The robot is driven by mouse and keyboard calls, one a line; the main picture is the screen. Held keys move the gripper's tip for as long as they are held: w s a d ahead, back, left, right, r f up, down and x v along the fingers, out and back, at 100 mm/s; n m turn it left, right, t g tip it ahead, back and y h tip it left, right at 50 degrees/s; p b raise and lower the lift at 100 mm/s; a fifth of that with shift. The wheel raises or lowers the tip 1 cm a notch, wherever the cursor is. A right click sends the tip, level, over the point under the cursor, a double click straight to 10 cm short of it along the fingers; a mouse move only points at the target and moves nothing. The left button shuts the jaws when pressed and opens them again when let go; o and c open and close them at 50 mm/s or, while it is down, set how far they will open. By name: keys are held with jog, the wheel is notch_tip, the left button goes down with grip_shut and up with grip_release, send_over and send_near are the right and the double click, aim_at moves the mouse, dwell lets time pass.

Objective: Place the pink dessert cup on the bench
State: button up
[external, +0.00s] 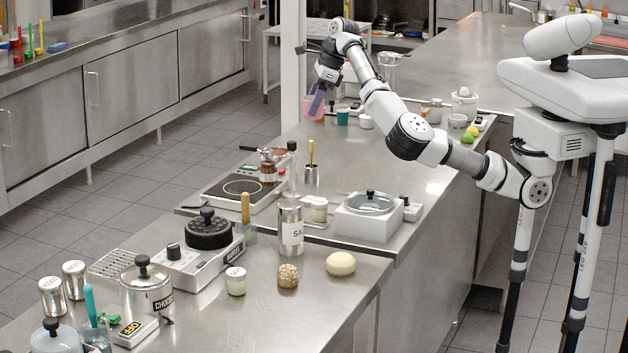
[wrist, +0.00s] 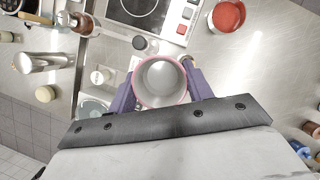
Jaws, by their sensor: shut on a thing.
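The pink dessert cup (external: 310,108) is at the far end of the bench (external: 290,150) in the external view, close to its left edge. In the wrist view the cup (wrist: 161,104) shows from above, with a pink rim and a pale grey inside that looks empty. My gripper (external: 317,100) has purple fingers, shut on the cup from both sides. In the wrist view my gripper (wrist: 160,88) has one finger on each side of the cup. The cup looks upright. I cannot tell whether its base touches the bench.
A hob (external: 243,187), a lidded pan (external: 208,230) and several jars crowd the nearer bench. In the wrist view a red bowl (wrist: 228,15) lies at upper right.

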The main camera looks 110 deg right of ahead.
jog(key=s+d+m+b, duration=0.1)
jog(key=s+d+m, duration=0.1)
jog(key=s+d, duration=0.45)
jog(key=shift+h, duration=0.3)
jog(key=f, duration=0.6)
jog(key=s+a+f+b, duration=0.1)
jog(key=f, duration=1.3)
jog(key=shift+s+a+f, duration=0.2)
jog(key=shift+a, duration=0.15)
jog(key=shift+f, duration=0.15)
jog(key=o, duration=1)
jog(key=v, duration=1.2)
jog(key=shift+r, duration=0.2)
